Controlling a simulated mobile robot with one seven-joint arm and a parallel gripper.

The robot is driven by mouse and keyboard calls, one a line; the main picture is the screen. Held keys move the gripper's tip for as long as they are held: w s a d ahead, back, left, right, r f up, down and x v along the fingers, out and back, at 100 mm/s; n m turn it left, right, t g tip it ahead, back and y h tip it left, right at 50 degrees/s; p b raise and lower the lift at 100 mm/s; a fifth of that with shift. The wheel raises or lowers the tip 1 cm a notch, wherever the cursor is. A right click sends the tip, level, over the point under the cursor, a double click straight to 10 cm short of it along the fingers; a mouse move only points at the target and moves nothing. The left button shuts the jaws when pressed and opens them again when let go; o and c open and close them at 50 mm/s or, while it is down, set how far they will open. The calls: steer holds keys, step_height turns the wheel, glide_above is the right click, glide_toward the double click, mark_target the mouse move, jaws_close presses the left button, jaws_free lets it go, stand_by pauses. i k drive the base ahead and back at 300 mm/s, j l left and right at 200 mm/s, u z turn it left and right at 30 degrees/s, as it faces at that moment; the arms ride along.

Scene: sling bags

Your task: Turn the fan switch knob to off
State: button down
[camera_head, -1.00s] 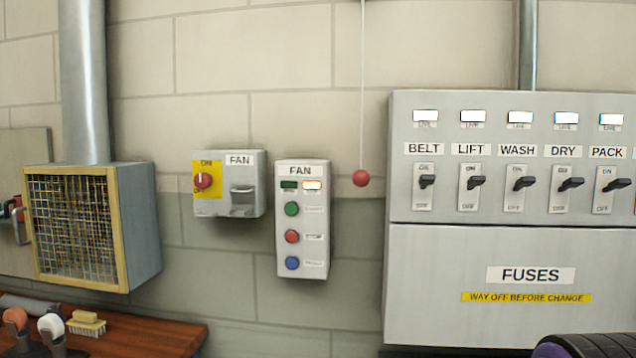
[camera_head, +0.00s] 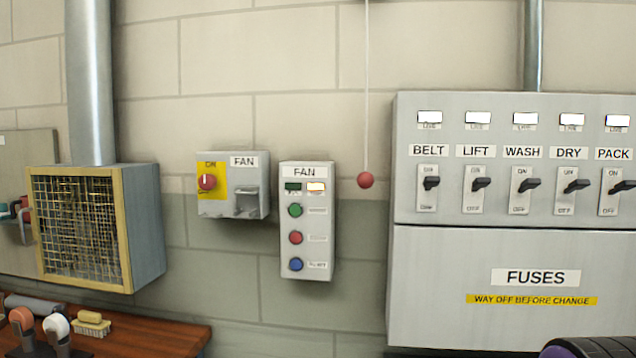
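The fan switch is a grey box (camera_head: 224,208) on the wall, left of centre, with a FAN label. Its red knob (camera_head: 207,182) sits on a yellow plate marked ON at the top. A light mark on the knob stands roughly upright, toward ON. Right of it hangs a second FAN box (camera_head: 308,260) with green, red and blue buttons, a dark lamp and a lit lamp. My gripper is not in view.
A caged fan duct (camera_head: 146,230) stands at the left above a wooden bench (camera_head: 150,340) with brushes. A red ball (camera_head: 365,180) hangs on a cord. A fuse cabinet (camera_head: 440,265) with several switches fills the right. The wall around the fan boxes is clear.

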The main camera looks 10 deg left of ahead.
mark_target(205, 182)
steer(key=u, duration=0.6)
steer(key=i+u, duration=0.1)
steer(key=u, duration=0.25)
steer(key=i+j+u, duration=0.1)
steer(key=u, duration=0.25)
steer(key=i+u, duration=0.15)
steer(key=u, duration=0.2)
steer(key=i+j+u, duration=0.25)
steer(key=i+j, duration=0.15)
steer(key=k+l+z, duration=0.15)
steer(key=l+z, duration=0.1)
steer(key=l, duration=0.2)
